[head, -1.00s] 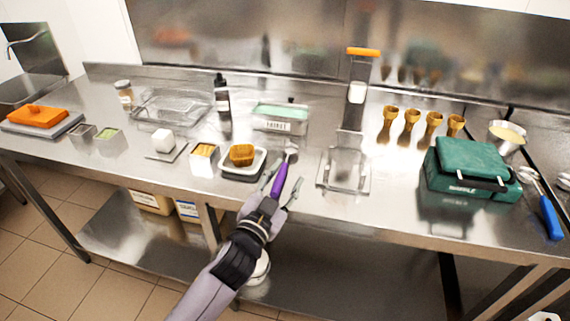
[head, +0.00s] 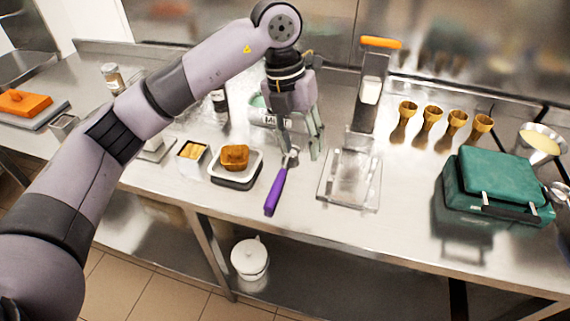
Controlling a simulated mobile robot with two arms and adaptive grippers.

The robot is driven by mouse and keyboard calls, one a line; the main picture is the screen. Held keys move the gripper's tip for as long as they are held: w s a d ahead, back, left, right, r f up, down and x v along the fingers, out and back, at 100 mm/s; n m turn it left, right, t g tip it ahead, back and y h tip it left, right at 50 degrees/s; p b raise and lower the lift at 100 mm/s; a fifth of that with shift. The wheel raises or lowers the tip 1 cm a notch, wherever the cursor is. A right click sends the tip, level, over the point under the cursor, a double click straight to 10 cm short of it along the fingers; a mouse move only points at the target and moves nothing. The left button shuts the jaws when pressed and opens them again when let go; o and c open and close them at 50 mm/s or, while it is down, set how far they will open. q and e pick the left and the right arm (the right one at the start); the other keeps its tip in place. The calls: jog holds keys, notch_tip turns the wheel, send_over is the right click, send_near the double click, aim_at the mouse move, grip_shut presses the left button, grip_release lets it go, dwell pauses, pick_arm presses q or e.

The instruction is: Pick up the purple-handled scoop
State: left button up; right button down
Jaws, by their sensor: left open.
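The purple-handled scoop (head: 276,191) lies on the steel counter in the head view, its handle toward the front edge and its metal head pointing back. It lies between the white dish and a clear stand. My left gripper (head: 301,155) points down over the counter at the scoop's head end, fingers apart. The scoop's metal head shows between or just in front of the fingers; I cannot tell if they touch it. The purple handle is clear of the fingers. My right gripper is not in view.
A white dish (head: 251,174) with a brown block is just left of the scoop. A clear stand (head: 350,192) is just right. A green case (head: 497,180) and several gold cups (head: 430,117) stand farther right. A white lidded pot (head: 249,257) is below the counter.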

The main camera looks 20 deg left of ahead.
pick_arm(q)
jog(key=w+a+r+n+y, duration=0.1)
jog(key=w+a+r+y, duration=0.1)
jog(key=a, duration=0.3)
jog(key=p, duration=0.3)
send_over(277, 182)
notch_tip(277, 182, down, 12)
jog(key=shift+r, duration=0.2)
notch_tip(277, 182, down, 5)
jog(key=p, duration=0.2)
jog(key=shift+r+p, duration=0.1)
jog(key=shift+p, duration=0.25)
jog(key=shift+f, duration=0.3)
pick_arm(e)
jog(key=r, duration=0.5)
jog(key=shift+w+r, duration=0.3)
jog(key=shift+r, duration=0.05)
pick_arm(q)
jog(key=shift+c, duration=0.3)
grip_shut()
